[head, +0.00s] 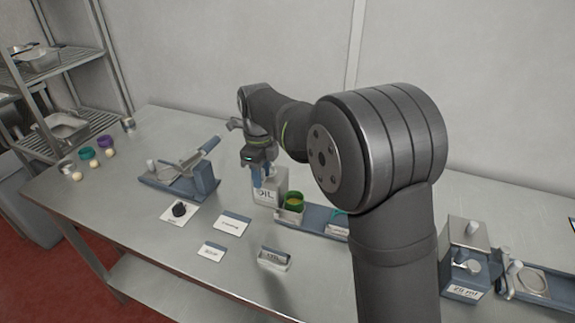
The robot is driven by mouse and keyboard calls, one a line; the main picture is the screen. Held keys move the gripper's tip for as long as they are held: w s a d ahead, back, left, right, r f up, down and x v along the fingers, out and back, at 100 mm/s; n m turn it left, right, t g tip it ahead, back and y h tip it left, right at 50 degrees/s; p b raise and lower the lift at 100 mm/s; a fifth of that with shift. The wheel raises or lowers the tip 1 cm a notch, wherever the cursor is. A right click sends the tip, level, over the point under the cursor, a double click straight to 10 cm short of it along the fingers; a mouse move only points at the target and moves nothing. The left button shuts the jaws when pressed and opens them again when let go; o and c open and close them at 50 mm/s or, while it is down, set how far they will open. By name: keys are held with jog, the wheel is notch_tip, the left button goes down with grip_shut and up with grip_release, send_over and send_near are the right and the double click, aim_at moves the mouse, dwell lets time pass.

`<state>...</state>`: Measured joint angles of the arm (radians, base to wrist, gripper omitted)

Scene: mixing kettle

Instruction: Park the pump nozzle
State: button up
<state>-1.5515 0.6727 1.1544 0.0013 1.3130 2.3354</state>
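A pale container with a dark label reading roughly "OIL" (270,196) stands on the steel table near the middle. My gripper (262,180) points down at the top of this container, and its blue fingers overlap the container's upper left part. Whether the fingers touch anything or hold something is too small to tell. A pale grey spout-like piece (235,125) sticks out to the left beside my wrist. I cannot tell whether it is the pump nozzle. The pump head is otherwise hidden behind my wrist and fingers.
A green cup (294,201) stands on a blue-grey tray just right of the container. A blue-grey stand (203,178) with a tilted lever is at left. A black knob (180,210), flat cards and a small holder (274,259) lie in front.

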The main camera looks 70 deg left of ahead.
jog(key=shift+w, duration=0.1)
notch_tip(320, 180, up, 14)
dwell(1.5)
jog(key=shift+o, duration=0.4)
